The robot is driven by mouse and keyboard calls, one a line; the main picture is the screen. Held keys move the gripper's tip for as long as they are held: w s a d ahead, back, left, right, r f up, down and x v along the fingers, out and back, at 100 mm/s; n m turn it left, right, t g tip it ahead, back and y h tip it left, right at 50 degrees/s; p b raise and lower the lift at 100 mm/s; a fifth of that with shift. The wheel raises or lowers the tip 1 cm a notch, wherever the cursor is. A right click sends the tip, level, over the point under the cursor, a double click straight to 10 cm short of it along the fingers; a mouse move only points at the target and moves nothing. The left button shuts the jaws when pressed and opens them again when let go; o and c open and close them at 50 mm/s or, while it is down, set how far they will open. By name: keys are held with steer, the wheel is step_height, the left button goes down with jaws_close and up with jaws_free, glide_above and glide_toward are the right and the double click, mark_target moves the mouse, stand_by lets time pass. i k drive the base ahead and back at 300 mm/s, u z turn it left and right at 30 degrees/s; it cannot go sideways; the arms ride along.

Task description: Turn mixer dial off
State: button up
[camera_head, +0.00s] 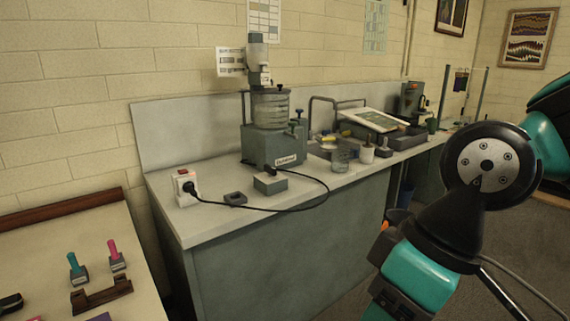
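The mixer (258,146) is a grey machine on the bench with a clear ringed vessel (270,108) and an upright motor head (257,60) above it. Several small dark knobs show on it, one at the head (280,86) and one at the upper right of the base (299,112). A small grey box (268,185) with a dark knob-like part (271,169) stands in front of the base. I cannot tell which knob is the mixer dial, nor its setting. My arm fills the right side of the view; my gripper is not visible.
A black cable runs across the bench to a white socket box (184,188) with a red switch. A glass beaker (340,159), a white cup (367,153) and trays (405,137) stand farther right. A lower table (140,290) with stamps is at left. The bench front is mostly clear.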

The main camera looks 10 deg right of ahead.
mark_target(272, 171)
steer(key=z, duration=0.15)
steer(key=i, duration=1.55)
steer(key=u, duration=0.5)
